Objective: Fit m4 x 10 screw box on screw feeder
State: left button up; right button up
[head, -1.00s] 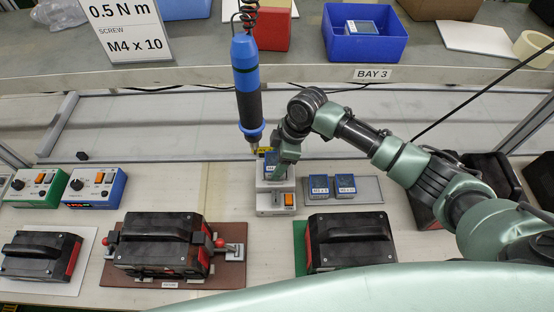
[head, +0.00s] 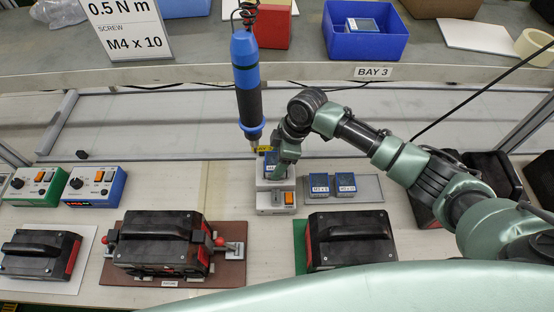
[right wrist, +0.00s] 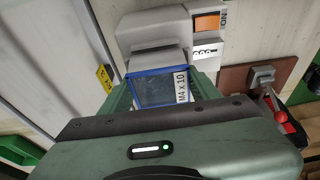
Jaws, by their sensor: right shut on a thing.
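The M4 x 10 screw box (right wrist: 152,91), a dark box with a blue rim and a white label, is between the fingers of my right gripper (right wrist: 165,88). The gripper is shut on it. In the head view the box (head: 270,161) is at the top of the white screw feeder (head: 263,201), with my right gripper (head: 279,163) at its side. The feeder has an orange switch and also shows in the right wrist view (right wrist: 150,28). Whether the box is fully seated on the feeder cannot be told. My left gripper is out of view.
A blue electric screwdriver (head: 247,85) hangs just above and behind the feeder. Two more blue boxes (head: 319,186) (head: 345,184) stand on a grey tray (head: 371,188) to the right. A black unit on a brown fixture (head: 232,277) is front left, another black unit (head: 350,240) front right.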

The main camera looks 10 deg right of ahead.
jog(key=shift+s+f, duration=0.1)
jog(key=shift+f, duration=0.35)
dwell(0.3)
